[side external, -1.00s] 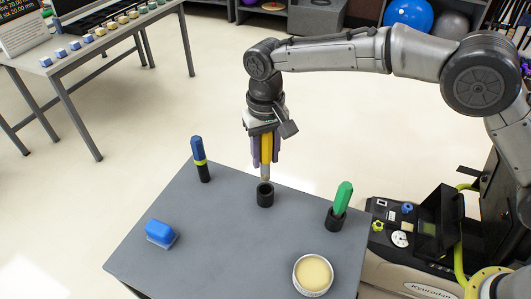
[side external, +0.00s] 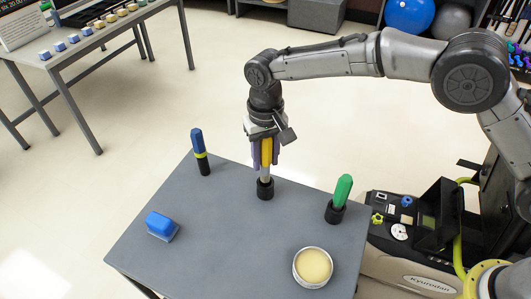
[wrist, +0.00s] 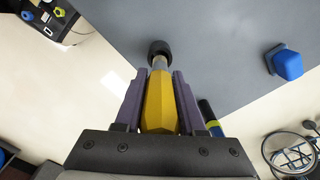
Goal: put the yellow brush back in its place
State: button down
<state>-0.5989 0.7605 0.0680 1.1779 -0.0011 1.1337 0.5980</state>
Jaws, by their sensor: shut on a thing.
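My gripper (side external: 264,160) is shut on the yellow brush (side external: 266,150) and holds it upright, handle up, above the middle black cup (side external: 265,189) near the table's far edge. The brush's grey lower end reaches the cup's mouth and seems to be inside it; how deep is hidden. In the wrist view, the yellow handle (wrist: 159,105) lies between the two purple fingers, and its grey end meets the black cup (wrist: 159,47).
A green-handled brush (side external: 343,188) stands in a black cup at right. A blue and black upright item (side external: 200,151) with a yellow band stands at left. A blue block-shaped item (side external: 162,226) and a round cream-topped dish (side external: 313,267) rest on the grey table (side external: 235,245). Its middle is clear.

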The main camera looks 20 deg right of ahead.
aim_at(265, 172)
jog(key=shift+f, duration=2.55)
jog(key=shift+c, duration=2.1)
grip_release()
